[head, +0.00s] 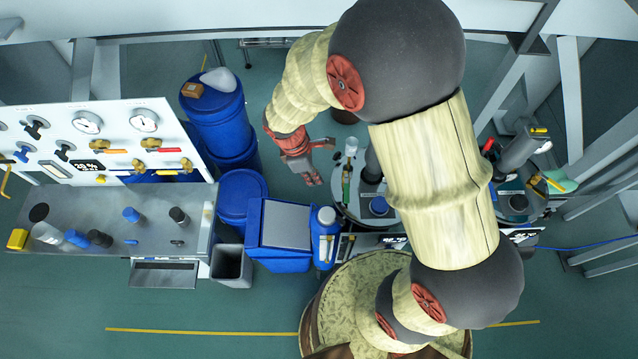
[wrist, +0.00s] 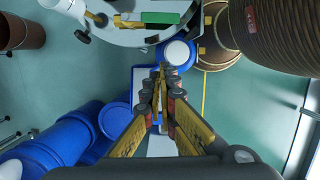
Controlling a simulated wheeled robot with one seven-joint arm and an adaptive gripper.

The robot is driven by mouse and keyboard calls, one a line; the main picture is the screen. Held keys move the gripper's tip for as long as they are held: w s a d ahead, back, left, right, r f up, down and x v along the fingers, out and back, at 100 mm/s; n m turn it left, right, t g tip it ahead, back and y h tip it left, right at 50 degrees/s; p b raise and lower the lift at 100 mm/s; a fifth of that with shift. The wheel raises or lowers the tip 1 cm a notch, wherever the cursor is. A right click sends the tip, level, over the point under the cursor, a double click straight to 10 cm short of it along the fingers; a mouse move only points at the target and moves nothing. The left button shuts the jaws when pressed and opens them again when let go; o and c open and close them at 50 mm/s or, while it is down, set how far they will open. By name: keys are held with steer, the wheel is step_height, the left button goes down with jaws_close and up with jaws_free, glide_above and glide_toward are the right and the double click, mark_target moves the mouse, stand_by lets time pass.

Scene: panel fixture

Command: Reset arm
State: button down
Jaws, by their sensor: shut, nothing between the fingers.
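My gripper (head: 313,180) hangs at the end of my bent arm in the head view, pointing down and slightly right. In the wrist view my gripper (wrist: 161,72) shows its fingers brought together with nothing held. It is apart from the things around it, above the gap between the blue barrels and the round grey table (head: 350,212). My arm covers much of the middle and right of the head view and hides part of that table.
A white panel with valves and gauges (head: 85,120) stands at the left above a grey bench (head: 75,215). Blue barrels (head: 215,115) and a blue bin (head: 280,262) stand between panel and arm. Open green floor (head: 60,310) lies at the lower left.

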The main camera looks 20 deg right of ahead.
steer(key=shift+v, duration=0.75)
steer(key=s+d+r+m+t+y+b, duration=0.1)
steer(key=s+d+r+m+t+b, duration=0.1)
steer(key=s+r+m+b, duration=0.3)
steer(key=s+d+r+m+t+y+b, duration=0.1)
steer(key=s+d+r+m+t+b, duration=0.2)
steer(key=r, duration=0.9)
steer(key=s+m+t+b, duration=0.1)
steer(key=s+m+b, duration=0.2)
steer(key=s+m, duration=0.2)
steer(key=shift+s+m+y, duration=0.3)
steer(key=shift+s+m, duration=0.05)
steer(key=shift+m, duration=0.45)
